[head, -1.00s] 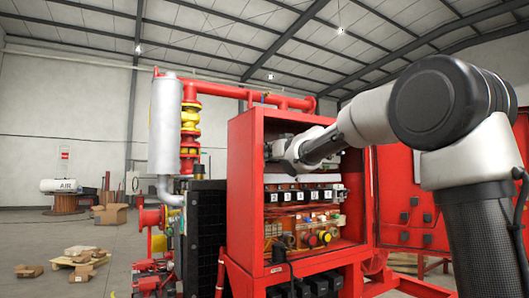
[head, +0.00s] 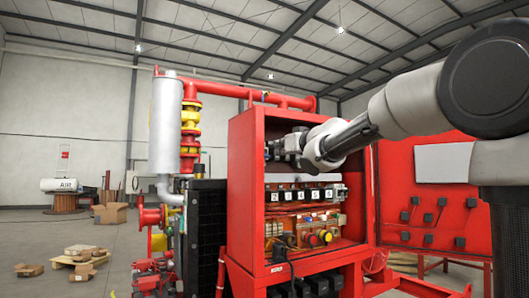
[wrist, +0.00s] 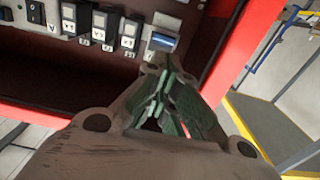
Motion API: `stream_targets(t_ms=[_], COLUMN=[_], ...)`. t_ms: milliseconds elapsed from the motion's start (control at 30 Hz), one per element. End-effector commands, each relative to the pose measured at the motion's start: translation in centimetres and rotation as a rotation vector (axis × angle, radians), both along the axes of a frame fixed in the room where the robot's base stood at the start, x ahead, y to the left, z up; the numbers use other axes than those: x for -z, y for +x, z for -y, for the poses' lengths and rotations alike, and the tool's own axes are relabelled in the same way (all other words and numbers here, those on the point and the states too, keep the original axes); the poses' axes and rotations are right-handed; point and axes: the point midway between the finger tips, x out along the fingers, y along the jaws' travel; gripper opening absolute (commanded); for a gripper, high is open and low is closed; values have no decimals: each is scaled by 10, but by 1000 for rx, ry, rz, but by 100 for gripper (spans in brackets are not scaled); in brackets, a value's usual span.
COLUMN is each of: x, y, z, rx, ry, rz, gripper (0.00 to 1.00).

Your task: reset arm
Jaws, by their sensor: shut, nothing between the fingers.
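My gripper (head: 271,151) is at the upper part of the open red cabinet (head: 240,190), in front of its interior and above the row of numbered modules (head: 302,193). In the wrist view my gripper (wrist: 165,68) is shut and empty, with its green-padded fingers drawn together. Its tips appear in front of the right end of a row of dark switch modules (wrist: 102,24), near a blue-and-white one (wrist: 163,41). I cannot tell from the picture whether they touch. My arm reaches in from the right.
The cabinet's red door (head: 432,205) stands open at the right. Red pipework (head: 240,92) and a grey cylinder (head: 165,125) stand at the left. Cartons on a pallet (head: 84,255) lie on the floor further left. A yellow-edged platform (wrist: 265,128) shows in the wrist view.

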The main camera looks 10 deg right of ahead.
Motion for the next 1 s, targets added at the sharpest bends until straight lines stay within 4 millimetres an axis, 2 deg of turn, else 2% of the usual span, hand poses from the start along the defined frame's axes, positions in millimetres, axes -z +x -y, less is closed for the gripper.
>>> stream_targets(t_ms=[467, 567, 667, 700, 767, 800, 867, 900, 967, 1000], x=[1, 13, 62, 88, 129, 154, 191, 212, 243, 261], y=[0, 3, 4, -1, -19, -36, -69, -93, -132, -160], z=[0, 12, 38, 50, 71, 84, 102, 112, 124, 131], rx=[0, 48, 136, 172, 224, 254, 286, 301, 313, 315], ry=[-10, -83, -161, -193, -238, -265, -298, -315, -334, -341], rz=[2, -30, -157, -227, -347, -431, -555, -635, -752, -828], gripper=[0, 0, 0, 0, 0, 0, 0, 0, 0, 0])
